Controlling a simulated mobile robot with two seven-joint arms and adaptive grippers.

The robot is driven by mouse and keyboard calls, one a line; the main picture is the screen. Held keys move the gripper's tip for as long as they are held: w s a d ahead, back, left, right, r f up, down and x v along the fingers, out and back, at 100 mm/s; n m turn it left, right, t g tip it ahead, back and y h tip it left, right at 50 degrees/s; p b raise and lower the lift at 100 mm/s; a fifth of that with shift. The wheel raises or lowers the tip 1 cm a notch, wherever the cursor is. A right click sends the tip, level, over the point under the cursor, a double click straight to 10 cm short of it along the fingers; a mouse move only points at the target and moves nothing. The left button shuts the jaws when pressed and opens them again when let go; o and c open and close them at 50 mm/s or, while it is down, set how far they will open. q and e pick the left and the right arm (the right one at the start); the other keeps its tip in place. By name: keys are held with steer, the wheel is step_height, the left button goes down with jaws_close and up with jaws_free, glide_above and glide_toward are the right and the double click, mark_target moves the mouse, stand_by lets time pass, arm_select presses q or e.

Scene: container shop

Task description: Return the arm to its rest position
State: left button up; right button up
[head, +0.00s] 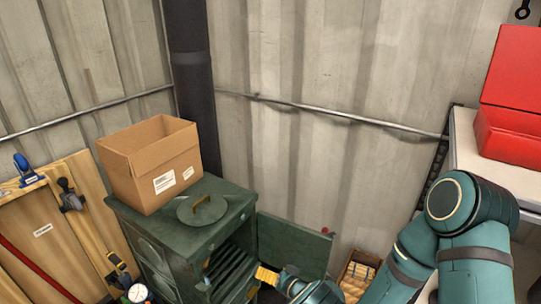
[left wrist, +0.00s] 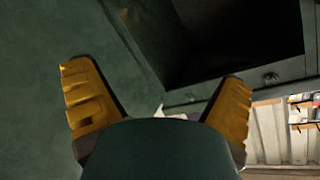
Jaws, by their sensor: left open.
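My left gripper (head: 266,275) shows at the bottom of the head view, just right of the dark green stove-like cabinet (head: 165,235) and in front of its open door (head: 290,245). Only a small part of its yellow fingers shows there. In the left wrist view the gripper (left wrist: 157,75) has its two yellow fingers spread wide with nothing held between them. Beyond them are a dark green metal face (left wrist: 60,30) and a dark rectangular opening. My teal arm links fill the lower right of the head view. My right gripper is not in view.
A cardboard box (head: 140,175) and a round lid with a handle (head: 202,208) sit on the cabinet. A small wooden crate (head: 358,272) stands right of the door. A red toolbox (head: 510,130) rests on a white bench at right. Wooden boards with clamps lean at left.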

arm_select(q)
steer(key=s+a+f+g+h, duration=0.2)
steer(key=s+a+f+g, duration=0.2)
steer(key=s+a+g, duration=0.3)
steer(key=s+a+f+g+h, duration=0.3)
steer(key=s+a+f+g, duration=0.15)
steer(key=s, duration=0.45)
steer(key=s+d+r+g+h, duration=0.25)
steer(key=s+h, duration=0.35)
steer(key=s, duration=0.3)
steer(key=s+a+r+n+t+h, duration=0.1)
steer(key=s+r+t+h, duration=0.2)
steer(key=r, duration=0.6)
steer(key=shift+a+r+t, duration=0.2)
steer(key=shift+r+t, duration=0.05)
steer(key=shift+t, duration=0.55)
steer(key=shift+s, duration=0.15)
